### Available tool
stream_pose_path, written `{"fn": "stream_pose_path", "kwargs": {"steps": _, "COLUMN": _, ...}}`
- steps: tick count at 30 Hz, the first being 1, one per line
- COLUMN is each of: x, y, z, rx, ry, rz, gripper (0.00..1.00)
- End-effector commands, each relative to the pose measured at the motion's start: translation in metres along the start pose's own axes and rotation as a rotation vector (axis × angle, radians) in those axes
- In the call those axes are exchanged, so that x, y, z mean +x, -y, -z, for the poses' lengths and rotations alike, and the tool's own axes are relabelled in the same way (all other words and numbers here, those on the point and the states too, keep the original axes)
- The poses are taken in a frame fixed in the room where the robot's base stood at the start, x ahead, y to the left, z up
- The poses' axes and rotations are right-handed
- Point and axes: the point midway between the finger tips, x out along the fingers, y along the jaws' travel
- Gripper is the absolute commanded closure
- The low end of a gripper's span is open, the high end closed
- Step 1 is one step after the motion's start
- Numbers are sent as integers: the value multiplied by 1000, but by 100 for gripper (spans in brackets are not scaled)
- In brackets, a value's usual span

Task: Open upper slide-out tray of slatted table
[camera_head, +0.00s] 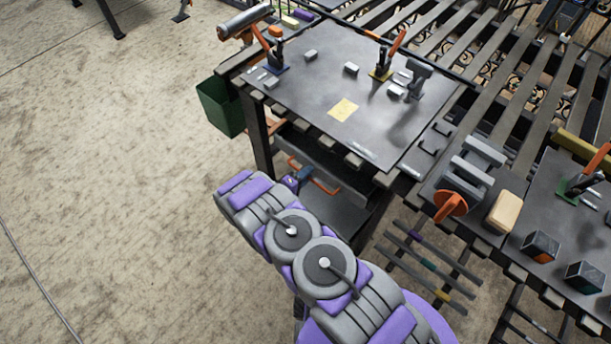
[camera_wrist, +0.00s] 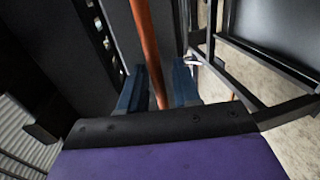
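The slatted table (camera_head: 262,145) has a dark top with tools on it. Under the top is the upper slide-out tray (camera_head: 345,178), a dark grey panel with an orange bar handle (camera_head: 326,187). My gripper (camera_head: 304,175) is at this handle, partly hidden behind my arm in the head view. In the wrist view, the two blue fingers of my gripper (camera_wrist: 158,88) stand apart, with the orange bar handle (camera_wrist: 143,35) running between them. A narrow gap seems to show beside the bar. Firm contact cannot be made out.
A lower dark shelf (camera_head: 345,216) lies beneath the tray. A green bin (camera_head: 220,106) hangs at the table's left side. A second work surface with a vise (camera_head: 468,172) is on the right. The floor (camera_head: 120,200) to the left is clear.

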Motion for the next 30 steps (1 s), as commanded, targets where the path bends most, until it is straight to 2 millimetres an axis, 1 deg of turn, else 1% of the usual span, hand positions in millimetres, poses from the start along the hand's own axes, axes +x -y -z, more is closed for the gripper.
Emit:
{"fn": "stream_pose_path", "kwargs": {"steps": 4, "x": 0, "y": 0, "z": 0, "rx": 0, "ry": 0, "rz": 0, "gripper": 68}}
{"fn": "stream_pose_path", "kwargs": {"steps": 14, "x": 0, "y": 1, "z": 0, "rx": -1, "ry": 0, "rz": 1, "gripper": 100}}
{"fn": "stream_pose_path", "kwargs": {"steps": 30, "x": -1, "y": 3, "z": 0, "rx": -4, "ry": 1, "rz": 4, "gripper": 100}}
